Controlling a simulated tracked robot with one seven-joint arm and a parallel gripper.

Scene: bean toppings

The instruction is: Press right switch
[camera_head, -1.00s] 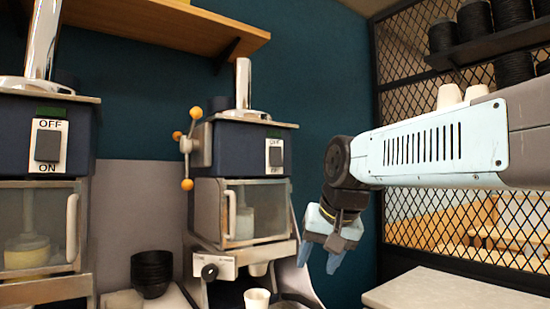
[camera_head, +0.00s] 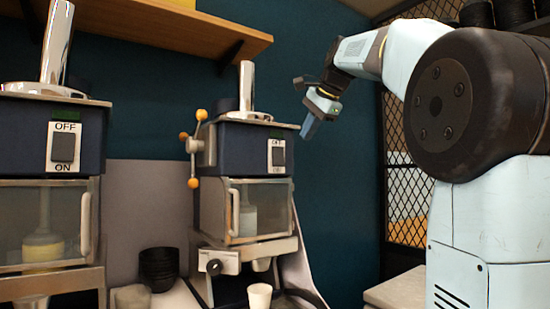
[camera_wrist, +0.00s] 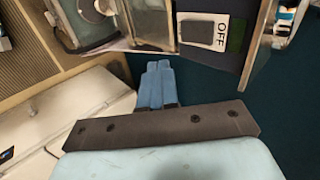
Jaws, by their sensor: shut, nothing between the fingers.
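The right switch (camera_head: 277,153) is a dark rocker on a white OFF/ON plate, on the dark blue front of the right machine (camera_head: 236,150). It also shows in the wrist view (camera_wrist: 203,35), upper right of my fingertips, with OFF readable. My gripper (camera_head: 308,128) is in the air to the right of the machine, its blue fingers pointing down. In the wrist view the two blue fingers (camera_wrist: 156,82) lie side by side, shut and empty. They appear apart from the switch. A similar left switch (camera_head: 64,147) is on the left machine (camera_head: 45,130).
A lever with orange knobs (camera_head: 192,147) juts from the right machine's left side. A white cup (camera_head: 259,297) stands below it, and stacked black bowls (camera_head: 158,268) stand between the machines. A wooden shelf (camera_head: 160,28) hangs above. A black mesh panel (camera_head: 405,190) is at right.

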